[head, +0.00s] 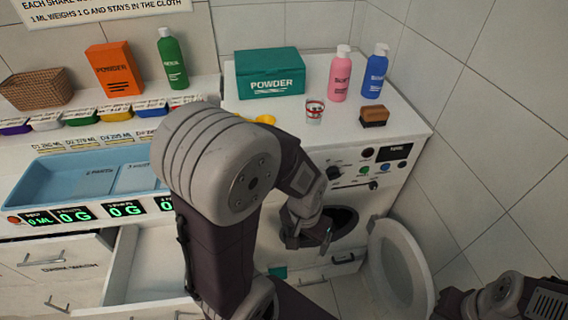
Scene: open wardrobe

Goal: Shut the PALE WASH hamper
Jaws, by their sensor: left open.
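An open white drawer-like hamper (128,288) stands out from the cabinet at the lower left, and its inside looks empty. My left arm hides its right part, and I cannot read a label on it. A closed front to its left carries small lettering that looks like DARK WASH (68,267). My left gripper (312,236) is open in front of the washing machine's round opening, to the right of the open hamper and apart from it. Part of my right arm shows at the lower right; its gripper is not in view.
The washing machine's round door (398,272) hangs open at the right. A blue tray (85,178) sits on the counter above the hamper. A green powder box (270,75), pink bottle (339,75) and blue bottle (376,73) stand on the machine. A tiled wall bounds the right.

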